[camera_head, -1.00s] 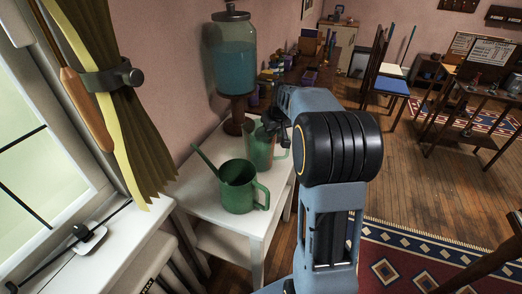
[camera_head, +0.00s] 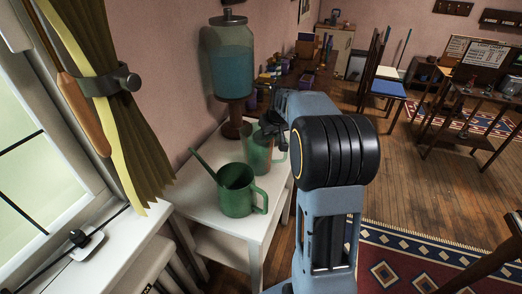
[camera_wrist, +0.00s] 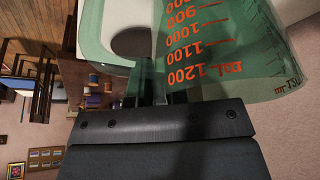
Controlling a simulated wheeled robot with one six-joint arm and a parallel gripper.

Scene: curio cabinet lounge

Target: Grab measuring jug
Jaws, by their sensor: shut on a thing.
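The measuring jug (camera_head: 258,156) is clear greenish with a handle on its right side. It stands upright on the white side table (camera_head: 196,198), just behind the green watering can (camera_head: 236,191). In the wrist view the jug (camera_wrist: 225,45) shows red millilitre numbers, upside down, with its handle (camera_wrist: 98,52) to the left. My gripper (camera_head: 272,128) is at the top of the jug. The wrist view shows the fingers (camera_wrist: 165,97) shut on the jug by its rim and upper handle; the exact contact is partly hidden.
A glass drink dispenser (camera_head: 230,62) with blue liquid stands close behind the jug by the wall. The watering can sits close in front. A dark wooden desk with small items (camera_head: 290,80) is further back.

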